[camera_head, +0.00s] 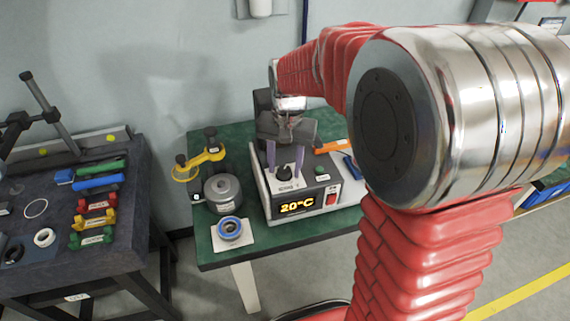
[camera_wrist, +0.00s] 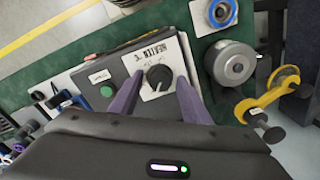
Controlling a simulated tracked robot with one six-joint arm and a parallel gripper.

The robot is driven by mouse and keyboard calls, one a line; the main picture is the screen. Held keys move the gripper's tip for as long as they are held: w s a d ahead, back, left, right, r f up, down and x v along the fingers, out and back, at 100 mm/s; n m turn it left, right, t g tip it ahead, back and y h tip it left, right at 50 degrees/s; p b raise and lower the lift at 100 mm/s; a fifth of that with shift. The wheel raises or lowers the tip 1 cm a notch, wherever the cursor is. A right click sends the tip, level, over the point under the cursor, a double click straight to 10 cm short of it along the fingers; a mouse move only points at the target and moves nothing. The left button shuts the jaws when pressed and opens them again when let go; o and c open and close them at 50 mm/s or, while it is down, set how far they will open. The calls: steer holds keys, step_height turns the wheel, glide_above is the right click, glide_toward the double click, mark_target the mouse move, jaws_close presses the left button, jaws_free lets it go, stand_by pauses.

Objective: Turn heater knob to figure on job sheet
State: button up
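The heater knob (camera_wrist: 158,77) is a black round knob on a white dial plate marked HEATER. It sits on top of the heater unit, and its dark top also shows in the head view (camera_head: 284,171). The display (camera_head: 297,204) on the unit's front reads 20°C. My gripper (camera_wrist: 153,101) is above the unit with its two purple fingers apart, one on each side of the knob. The fingers look clear of the knob, though their exact height is hard to tell. No job sheet is readable in either view.
A grey metal cylinder (camera_head: 223,192), a blue ring on a white card (camera_head: 230,229) and a yellow tool (camera_head: 205,156) stand left of the heater on the green bench (camera_head: 215,247). A dark bench (camera_head: 130,210) with coloured clamps is further left. A red switch (camera_head: 331,198) is beside the display.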

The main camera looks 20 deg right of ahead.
steer(key=c, duration=0.9)
steer(key=shift+n, duration=0.4)
steer(key=n, duration=0.3)
steer(key=shift+n, duration=2.1)
steer(key=shift+o, duration=0.2)
steer(key=o, duration=1)
steer(key=shift+o, duration=0.2)
